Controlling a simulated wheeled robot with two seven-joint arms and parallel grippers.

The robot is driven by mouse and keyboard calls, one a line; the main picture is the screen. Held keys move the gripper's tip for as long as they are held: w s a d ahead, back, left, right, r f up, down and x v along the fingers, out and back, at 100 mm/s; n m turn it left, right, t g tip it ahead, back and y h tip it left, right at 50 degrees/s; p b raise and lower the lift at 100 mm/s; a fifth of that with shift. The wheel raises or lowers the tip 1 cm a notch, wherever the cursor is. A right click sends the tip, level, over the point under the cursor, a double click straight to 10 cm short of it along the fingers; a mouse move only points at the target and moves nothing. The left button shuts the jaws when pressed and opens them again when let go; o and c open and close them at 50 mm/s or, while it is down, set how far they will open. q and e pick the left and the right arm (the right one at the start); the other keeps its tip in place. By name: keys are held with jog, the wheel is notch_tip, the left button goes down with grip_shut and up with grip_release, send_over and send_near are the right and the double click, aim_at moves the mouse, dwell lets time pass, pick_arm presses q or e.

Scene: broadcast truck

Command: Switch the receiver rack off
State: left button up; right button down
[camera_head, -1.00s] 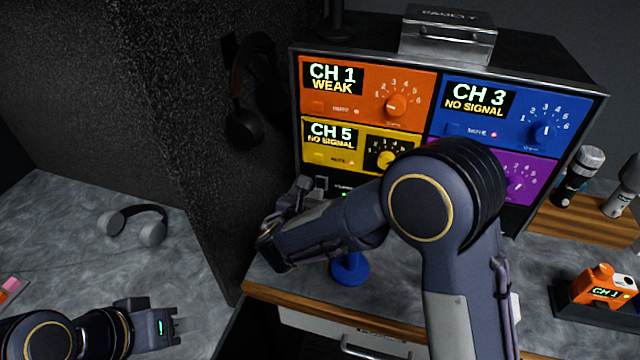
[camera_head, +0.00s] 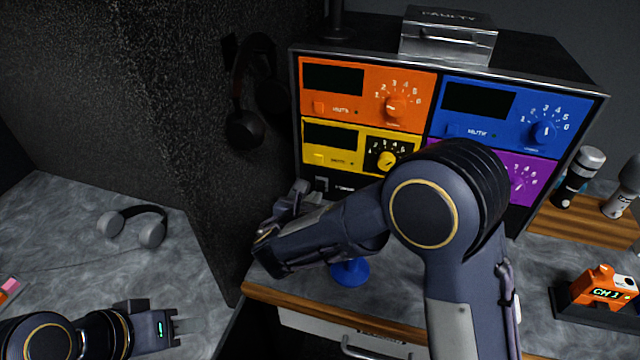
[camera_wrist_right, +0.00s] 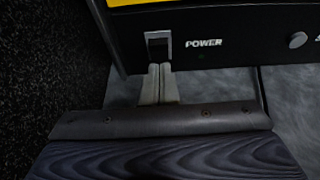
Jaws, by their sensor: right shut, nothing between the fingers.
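The receiver rack (camera_head: 297,110) stands on the counter, with orange (camera_head: 340,98), blue (camera_head: 480,125), yellow (camera_head: 345,160) and purple (camera_head: 540,172) receivers. The orange, blue and yellow screens are dark; my right arm hides the purple one's screen. The power switch (camera_wrist_right: 158,42) is at the rack's lower left, beside the word POWER in the right wrist view. My right gripper (camera_wrist_right: 158,72) is shut and empty, its fingertips right at the switch's lower edge; I cannot tell whether they touch. My left gripper (camera_head: 190,330) is low at the left, away from the rack; its finger gap is unclear.
A metal box (camera_head: 447,38) marked FAULTY sits on the rack. Black headphones (camera_head: 245,95) hang at its left; grey headphones (camera_head: 135,225) lie on the left counter. A blue object (camera_head: 350,271) is below my right forearm. Microphones (camera_head: 580,175) and an orange CH 1 unit (camera_head: 605,288) stand at right.

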jog(key=shift+p+v, duration=0.3)
jog(key=shift+v, duration=2.1)
